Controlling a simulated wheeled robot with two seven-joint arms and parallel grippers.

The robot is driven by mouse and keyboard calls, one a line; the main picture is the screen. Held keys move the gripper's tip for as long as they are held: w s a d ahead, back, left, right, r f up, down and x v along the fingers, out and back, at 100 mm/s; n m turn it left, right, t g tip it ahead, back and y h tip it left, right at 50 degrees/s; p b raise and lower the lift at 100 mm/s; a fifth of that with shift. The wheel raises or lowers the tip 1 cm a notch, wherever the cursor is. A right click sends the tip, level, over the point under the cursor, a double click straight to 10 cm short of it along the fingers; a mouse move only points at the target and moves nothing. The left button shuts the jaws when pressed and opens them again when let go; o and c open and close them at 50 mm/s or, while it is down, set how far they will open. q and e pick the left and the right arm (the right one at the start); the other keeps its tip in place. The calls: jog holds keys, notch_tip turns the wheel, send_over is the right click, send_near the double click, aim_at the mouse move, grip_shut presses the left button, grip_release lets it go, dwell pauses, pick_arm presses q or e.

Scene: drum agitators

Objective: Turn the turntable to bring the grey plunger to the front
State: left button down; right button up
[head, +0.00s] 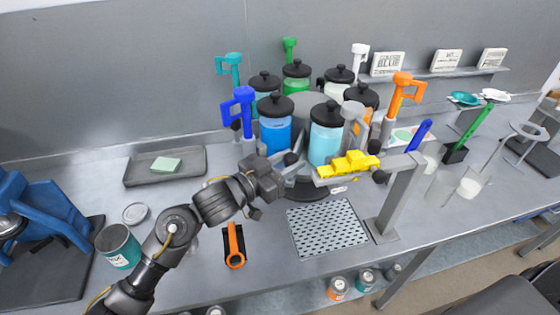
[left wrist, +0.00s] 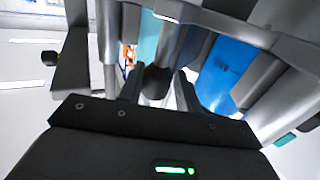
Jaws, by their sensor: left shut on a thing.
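The turntable (head: 303,193) carries a ring of black-lidded jars, each with a coloured plunger beside it. The grey plunger (head: 352,110) stands at the front right, beside the light blue jar (head: 326,140). The blue plunger (head: 240,96) stands at the front left, beside the blue jar (head: 275,132). My left gripper (head: 287,167) is at the front of the turntable, low before the jars, shut on a dark knob. The knob (left wrist: 157,82) shows between its fingers in the left wrist view. The turntable's rim is mostly hidden by the gripper. My right gripper is not in view.
A grey stand (head: 388,200) with yellow blocks (head: 349,163) on its arm rises close to the right of my left gripper. A perforated mat (head: 327,228) lies in front. An orange-handled tool (head: 234,246) and a teal can (head: 118,246) are near the front left.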

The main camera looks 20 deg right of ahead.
pick_arm(q)
jog(key=shift+s+d+r, duration=0.15)
jog(key=shift+s+d, duration=0.05)
jog(key=c, duration=1.4)
grip_release()
jog(key=shift+c, duration=0.2)
jog(key=shift+o, duration=1.4)
jog(key=shift+d, duration=0.2)
jog(key=shift+w+a, duration=0.15)
jog(key=shift+a+f, duration=0.1)
jog(key=shift+f, duration=0.1)
jog(key=shift+a, duration=0.35)
jog(key=b+v, duration=0.2)
jog(key=v, duration=0.8)
jog(key=shift+b, duration=0.4)
